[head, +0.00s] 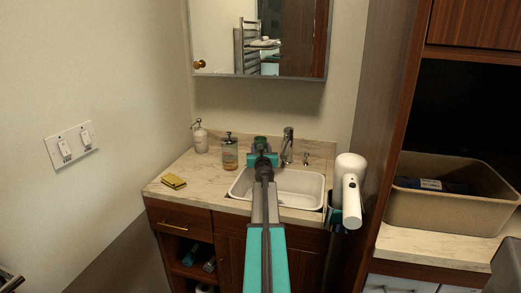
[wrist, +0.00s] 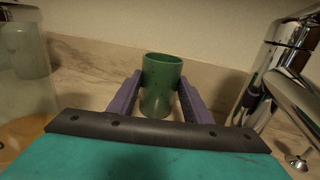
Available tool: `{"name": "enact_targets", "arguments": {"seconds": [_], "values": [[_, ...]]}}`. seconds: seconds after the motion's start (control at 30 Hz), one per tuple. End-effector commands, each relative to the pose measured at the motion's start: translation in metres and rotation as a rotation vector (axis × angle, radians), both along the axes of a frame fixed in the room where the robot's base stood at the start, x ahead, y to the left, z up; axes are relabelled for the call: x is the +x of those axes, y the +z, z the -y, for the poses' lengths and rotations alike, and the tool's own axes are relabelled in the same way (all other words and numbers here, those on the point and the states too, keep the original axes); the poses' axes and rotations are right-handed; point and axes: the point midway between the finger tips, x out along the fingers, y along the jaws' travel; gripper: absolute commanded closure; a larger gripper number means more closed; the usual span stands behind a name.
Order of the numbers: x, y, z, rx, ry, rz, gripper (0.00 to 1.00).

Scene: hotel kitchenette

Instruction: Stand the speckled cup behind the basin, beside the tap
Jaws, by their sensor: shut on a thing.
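The speckled cup (wrist: 161,98) is green with dark flecks and upright in the wrist view, between my gripper's two purple fingers. My gripper (wrist: 160,82) is shut on it. In the head view the cup's rim (head: 260,140) shows just beyond my gripper (head: 262,158), behind the white basin (head: 310,184) and left of the chrome tap (head: 288,143). The tap (wrist: 288,92) is at the right of the wrist view, apart from the cup. My gripper's body hides what is under the cup, so I cannot tell whether its base touches the counter.
A soap dispenser (head: 200,137) is further left. Yellow sponges (head: 173,181) lie on the front left counter. A white hairdryer (head: 349,185) hangs right of the basin.

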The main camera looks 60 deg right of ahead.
Motion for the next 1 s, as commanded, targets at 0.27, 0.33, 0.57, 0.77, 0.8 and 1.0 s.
{"name": "enact_targets", "arguments": {"seconds": [0.27,0.33,0.57,0.77,0.8,1.0], "values": [[0.0,0.0,0.0,0.0,0.0,0.0,0.37],[0.0,0.0,0.0,0.0,-0.001,0.0,0.37],[0.0,0.002,0.0,0.0,-0.001,0.0,0.37],[-0.006,0.002,-0.007,0.0,-0.001,0.0,0.37],[-0.008,0.002,-0.01,0.0,-0.001,0.0,0.37],[-0.018,0.002,-0.024,0.0,-0.001,0.0,0.37]]}}
